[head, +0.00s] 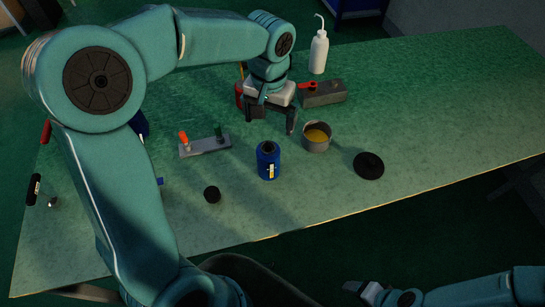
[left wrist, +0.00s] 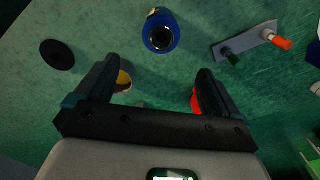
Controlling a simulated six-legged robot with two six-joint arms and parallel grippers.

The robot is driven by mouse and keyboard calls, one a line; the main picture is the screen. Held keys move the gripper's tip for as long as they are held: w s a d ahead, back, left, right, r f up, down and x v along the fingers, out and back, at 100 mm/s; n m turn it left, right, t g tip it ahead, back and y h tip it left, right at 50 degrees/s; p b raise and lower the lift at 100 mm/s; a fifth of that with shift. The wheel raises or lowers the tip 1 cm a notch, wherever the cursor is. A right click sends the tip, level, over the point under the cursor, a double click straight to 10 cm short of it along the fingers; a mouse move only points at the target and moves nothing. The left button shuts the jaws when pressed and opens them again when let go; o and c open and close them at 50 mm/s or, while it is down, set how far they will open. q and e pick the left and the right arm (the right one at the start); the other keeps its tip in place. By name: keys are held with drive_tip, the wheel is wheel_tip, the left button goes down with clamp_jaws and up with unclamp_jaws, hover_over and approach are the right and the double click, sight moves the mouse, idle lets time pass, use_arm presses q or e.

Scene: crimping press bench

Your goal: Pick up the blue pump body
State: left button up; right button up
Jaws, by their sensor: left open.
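The blue pump body (head: 268,163) stands upright on the green bench, a short cylinder with a dark open top and a pale label. In the left wrist view the pump body (left wrist: 160,35) is at the top middle, beyond the fingertips. My left gripper (head: 271,118) is open and empty, above the bench and farther back than the pump body. Its two dark fingers (left wrist: 158,70) are spread apart and do not touch the pump body. My right gripper (head: 362,291) is low at the bottom edge, off the bench; its jaw opening is unclear.
A metal cup with yellow contents (head: 317,137) stands close right of the pump body. The right side is clear.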

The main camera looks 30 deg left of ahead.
sight(269, 157)
use_arm(q)
drive_tip(key=f, duration=1.5)
drive_tip(key=shift+s+d+f, duration=0.1)
drive_tip(key=shift+s+f, duration=0.05)
drive_tip(key=shift+s, duration=0.25)
drive_tip(key=shift+s+d, duration=0.1)
drive_tip(key=shift+s, duration=0.1)
drive_tip(key=shift+w, duration=0.1)
drive_tip(key=c, duration=1.4)
